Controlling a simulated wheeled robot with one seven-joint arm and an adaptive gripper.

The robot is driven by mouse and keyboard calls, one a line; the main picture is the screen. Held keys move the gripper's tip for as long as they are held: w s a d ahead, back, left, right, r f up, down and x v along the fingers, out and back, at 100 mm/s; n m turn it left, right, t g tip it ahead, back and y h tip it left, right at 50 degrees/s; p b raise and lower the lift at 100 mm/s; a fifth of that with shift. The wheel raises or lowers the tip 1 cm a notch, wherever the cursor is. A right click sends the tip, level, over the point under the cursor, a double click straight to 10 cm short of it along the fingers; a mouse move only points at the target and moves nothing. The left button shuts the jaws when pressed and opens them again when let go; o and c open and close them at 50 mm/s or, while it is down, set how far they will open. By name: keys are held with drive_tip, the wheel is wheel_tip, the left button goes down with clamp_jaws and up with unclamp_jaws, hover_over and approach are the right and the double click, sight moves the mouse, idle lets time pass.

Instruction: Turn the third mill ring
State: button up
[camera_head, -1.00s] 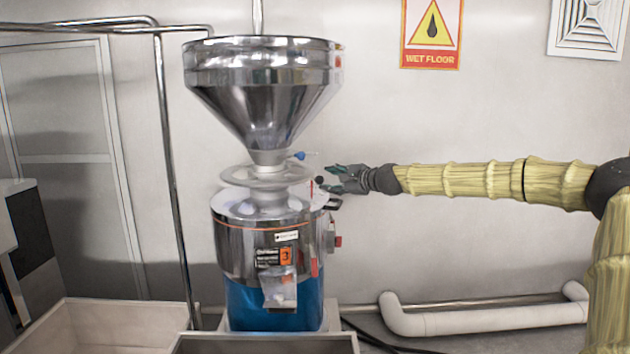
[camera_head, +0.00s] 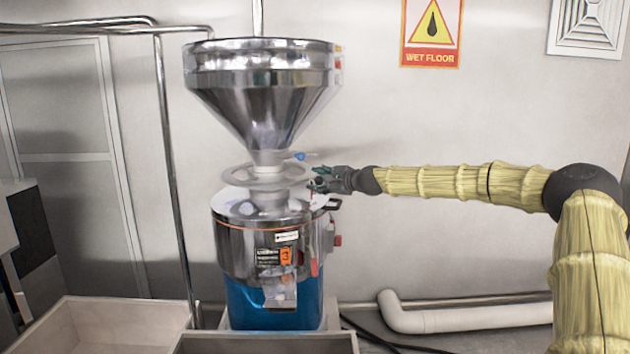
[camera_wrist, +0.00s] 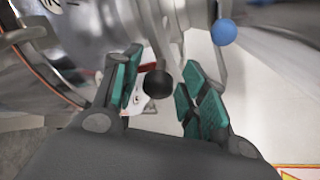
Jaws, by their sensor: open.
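The mill (camera_head: 262,245) stands upright, with a steel hopper (camera_head: 262,95) above and a ring-shaped flange (camera_head: 266,178) around its neck. A label with a 3 (camera_head: 286,255) is on its front. My gripper (camera_head: 316,179) is at the right side of the flange. In the wrist view my gripper (camera_wrist: 158,85) is open, with green pads on both sides of a black knob (camera_wrist: 158,84). The pads look apart from the knob. A blue ball knob (camera_wrist: 223,32) on a lever is just beyond the right finger; it also shows in the head view (camera_head: 300,156).
A black handle (camera_head: 333,204) juts from the mill's right side, below my gripper. A vertical pipe (camera_head: 172,170) stands left of the mill. Light bins (camera_head: 110,325) are at the front left. A white pipe (camera_head: 460,318) runs low on the right.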

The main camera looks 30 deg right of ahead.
drive_tip(key=shift+x, duration=1.05)
drive_tip(key=shift+f, duration=0.1)
drive_tip(key=shift+a, duration=0.1)
clamp_jaws()
